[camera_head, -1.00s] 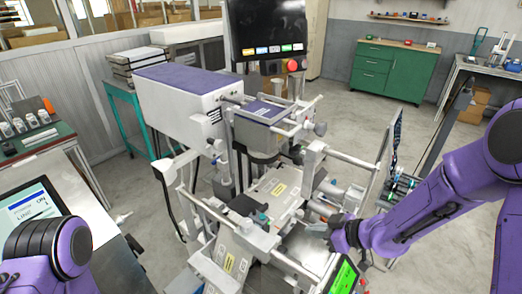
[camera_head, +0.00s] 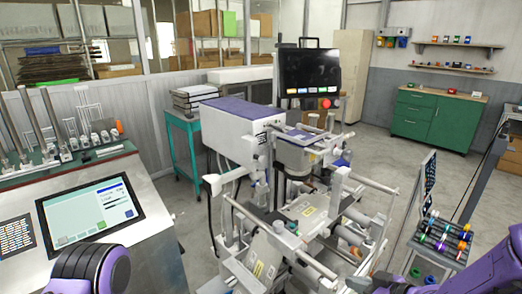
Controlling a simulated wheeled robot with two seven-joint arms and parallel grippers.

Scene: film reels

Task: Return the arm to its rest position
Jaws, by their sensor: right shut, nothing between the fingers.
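My right arm (camera_head: 490,272) is purple and shows at the bottom right corner. Its gripper (camera_head: 358,284) is at the bottom edge, right of centre, in front of the machine, partly cut off by the frame. It is shut and holds nothing that I can see. My left arm (camera_head: 92,268) shows only as a purple and dark joint at the bottom left; its gripper is out of view.
A grey machine (camera_head: 233,117) with rails and a monitor (camera_head: 309,73) fills the centre. A console screen (camera_head: 90,212) is at left. A rack with coloured reels (camera_head: 441,238) stands at right. A green cabinet (camera_head: 437,119) is behind. Open floor lies between.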

